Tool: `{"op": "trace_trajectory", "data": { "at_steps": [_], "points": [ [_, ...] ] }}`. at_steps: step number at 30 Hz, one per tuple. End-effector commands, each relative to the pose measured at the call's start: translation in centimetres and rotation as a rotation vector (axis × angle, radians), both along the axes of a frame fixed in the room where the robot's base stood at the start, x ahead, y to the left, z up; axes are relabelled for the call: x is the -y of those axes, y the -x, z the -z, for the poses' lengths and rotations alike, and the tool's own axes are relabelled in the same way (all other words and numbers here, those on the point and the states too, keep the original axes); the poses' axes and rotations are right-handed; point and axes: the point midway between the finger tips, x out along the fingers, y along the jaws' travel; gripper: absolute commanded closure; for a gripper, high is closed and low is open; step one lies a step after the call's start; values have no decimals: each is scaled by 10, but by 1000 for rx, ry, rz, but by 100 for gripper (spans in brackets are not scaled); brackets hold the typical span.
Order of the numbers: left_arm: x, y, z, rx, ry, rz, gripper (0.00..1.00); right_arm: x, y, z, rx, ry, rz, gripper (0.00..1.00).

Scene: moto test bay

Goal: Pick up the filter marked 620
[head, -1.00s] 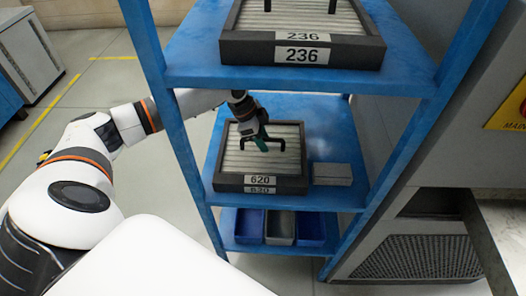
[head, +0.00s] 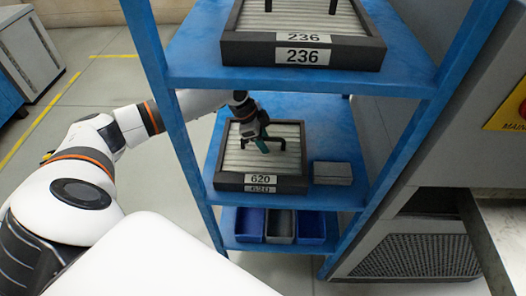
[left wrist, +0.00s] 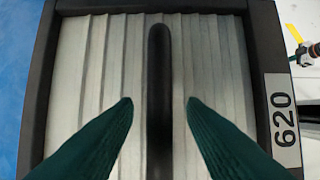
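The filter marked 620 (head: 261,183) lies flat on the middle blue shelf, with a dark frame, pale pleats and a black handle on top. It fills the left wrist view, where its 620 label (left wrist: 282,110) is at the right. My left gripper (head: 262,143) is over the filter at its handle. In the left wrist view the two green fingers (left wrist: 160,108) are apart, one on each side of the black handle (left wrist: 160,75), with gaps between.
A filter marked 236 (head: 303,54) is on the upper shelf (head: 200,78), above my arm. A grey box (head: 332,173) sits right of the 620 filter. Bins (head: 281,226) are on the lower shelf. Blue posts (head: 177,130) stand close to my left arm.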

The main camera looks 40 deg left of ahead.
Motion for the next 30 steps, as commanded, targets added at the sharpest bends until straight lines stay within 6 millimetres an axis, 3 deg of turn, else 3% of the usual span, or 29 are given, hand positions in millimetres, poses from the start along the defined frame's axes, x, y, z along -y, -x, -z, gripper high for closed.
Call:
{"op": "trace_trajectory", "data": {
  "at_steps": [2,9,30],
  "points": [
    [0,0,0,0,0,0,62,-1,0,0,0,-2,1,100],
    [0,0,0,0,0,0,100,-4,0,0,0,-5,1,100],
    [0,0,0,0,0,0,100,-3,0,0,0,-4,-1,100]
  ]
}}
